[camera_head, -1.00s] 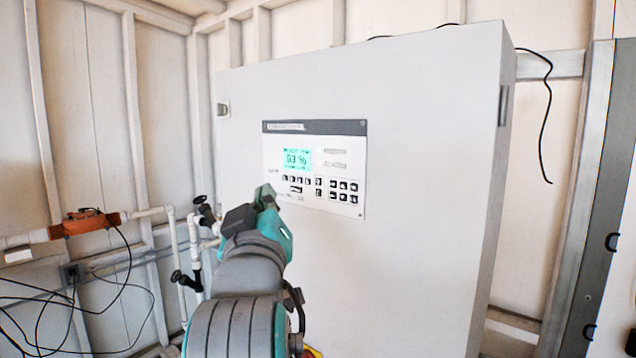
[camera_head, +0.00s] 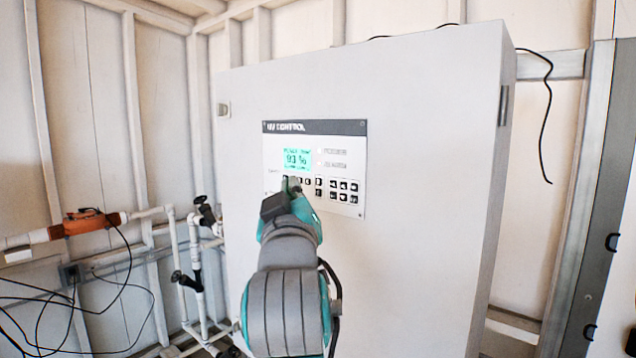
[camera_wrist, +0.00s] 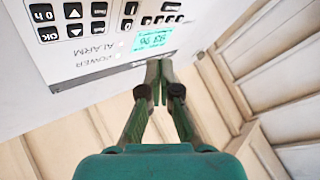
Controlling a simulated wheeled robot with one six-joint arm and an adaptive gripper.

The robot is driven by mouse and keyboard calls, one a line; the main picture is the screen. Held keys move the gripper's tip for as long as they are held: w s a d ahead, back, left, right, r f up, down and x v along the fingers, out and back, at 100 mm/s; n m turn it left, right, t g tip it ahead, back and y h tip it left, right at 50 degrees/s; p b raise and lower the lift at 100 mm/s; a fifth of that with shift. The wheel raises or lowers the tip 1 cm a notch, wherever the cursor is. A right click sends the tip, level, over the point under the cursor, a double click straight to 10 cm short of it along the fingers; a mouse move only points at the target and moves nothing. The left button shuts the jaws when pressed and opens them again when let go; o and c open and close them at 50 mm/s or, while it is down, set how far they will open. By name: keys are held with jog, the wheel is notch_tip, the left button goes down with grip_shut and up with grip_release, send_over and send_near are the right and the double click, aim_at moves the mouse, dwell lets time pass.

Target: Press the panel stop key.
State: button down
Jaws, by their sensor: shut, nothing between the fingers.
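The control panel (camera_head: 342,170) is a white plate with a dark header strip, a lit green display (camera_head: 297,160) and rows of small dark keys (camera_head: 344,190). It also shows upside down in the wrist view (camera_wrist: 90,75), with the display (camera_wrist: 154,40) near the top. My gripper (camera_head: 291,184) is in front of the left key group, just below the display, and hides some keys there. In the wrist view my gripper (camera_wrist: 158,82) has its fingertips together with nothing between them. I cannot tell whether they touch the panel. I cannot read which key is stop.
The panel is on the front of a large white cabinet (camera_head: 420,120). White pipes with dark valves (camera_head: 205,215) stand to its left, by an orange device (camera_head: 85,222) and loose cables. A black cable (camera_head: 546,120) hangs at the right. The cabinet front right of the panel is clear.

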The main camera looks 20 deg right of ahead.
jog(key=shift+w+d, duration=0.45)
jog(key=shift+d, duration=0.3)
jog(key=shift+w+d, duration=0.4)
jog(key=shift+d, duration=0.35)
jog(key=shift+d, duration=0.1)
dwell(0.3)
jog(key=shift+w+d, duration=0.25)
jog(key=shift+w+d, duration=0.1)
jog(key=shift+d, duration=0.15)
dwell(0.6)
jog(key=shift+a, duration=0.15)
jog(key=shift+s+a, duration=0.35)
jog(key=shift+a, duration=0.1)
jog(key=a, duration=0.1)
jog(key=s+a, duration=0.1)
jog(key=a, duration=0.1)
jog(key=s+a, duration=0.1)
jog(key=shift+s+a, duration=0.2)
jog(key=shift+s, duration=0.05)
dwell(0.4)
